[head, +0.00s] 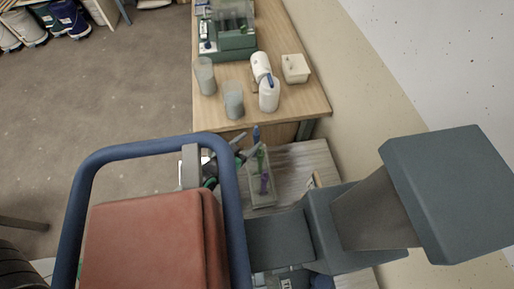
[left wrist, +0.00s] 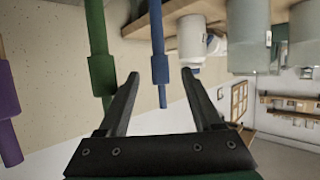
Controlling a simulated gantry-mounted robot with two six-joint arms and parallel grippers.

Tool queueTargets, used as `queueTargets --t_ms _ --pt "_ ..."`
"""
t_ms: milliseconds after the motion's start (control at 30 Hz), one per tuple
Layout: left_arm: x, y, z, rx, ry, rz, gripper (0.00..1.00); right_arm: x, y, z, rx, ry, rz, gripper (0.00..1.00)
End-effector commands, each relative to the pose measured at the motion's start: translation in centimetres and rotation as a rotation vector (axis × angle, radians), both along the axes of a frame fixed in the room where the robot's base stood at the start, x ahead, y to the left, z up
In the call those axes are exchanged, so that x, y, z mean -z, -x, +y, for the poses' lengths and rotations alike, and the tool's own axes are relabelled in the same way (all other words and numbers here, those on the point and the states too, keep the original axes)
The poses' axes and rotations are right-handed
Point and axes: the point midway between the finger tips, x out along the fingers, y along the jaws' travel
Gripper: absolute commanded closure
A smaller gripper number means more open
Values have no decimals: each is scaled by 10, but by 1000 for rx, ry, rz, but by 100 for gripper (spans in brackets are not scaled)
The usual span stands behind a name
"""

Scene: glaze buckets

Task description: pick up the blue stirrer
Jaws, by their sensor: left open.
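The blue stirrer (head: 256,132) stands at the far end of a pale holder (head: 263,203) in the head view. The green stirrer (head: 260,157) and the purple stirrer (head: 265,183) are nearer in the same row. My left gripper (head: 249,147) is open beside the blue and green stirrers. In the left wrist view, the blue stirrer (left wrist: 160,68) appears between my open fingers (left wrist: 160,76), with a gap on both sides; its depth is unclear. The green stirrer (left wrist: 102,70) is just left of the left finger, the purple one (left wrist: 8,115) farther left. My right gripper is out of view.
The wall (head: 345,75) is close on the right. Open floor (head: 110,95) lies to the left.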

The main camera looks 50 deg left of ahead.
Motion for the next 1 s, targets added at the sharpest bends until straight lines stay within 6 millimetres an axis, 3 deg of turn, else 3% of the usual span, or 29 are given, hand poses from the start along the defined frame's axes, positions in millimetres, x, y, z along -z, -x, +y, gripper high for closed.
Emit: queueTargets --t_ms 67,167,367,700,933,1000 --pt "19 0 0 0 0 2 34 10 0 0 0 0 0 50" --pt "18 -13 3 0 -1 -3 34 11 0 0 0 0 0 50" --pt "19 -18 4 0 0 -2 34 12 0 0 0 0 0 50" --pt "40 -66 12 0 -1 -2 34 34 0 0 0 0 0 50" --pt "39 -69 13 0 -1 -2 34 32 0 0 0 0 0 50" --pt "39 -69 13 0 -1 -2 43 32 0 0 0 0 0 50"
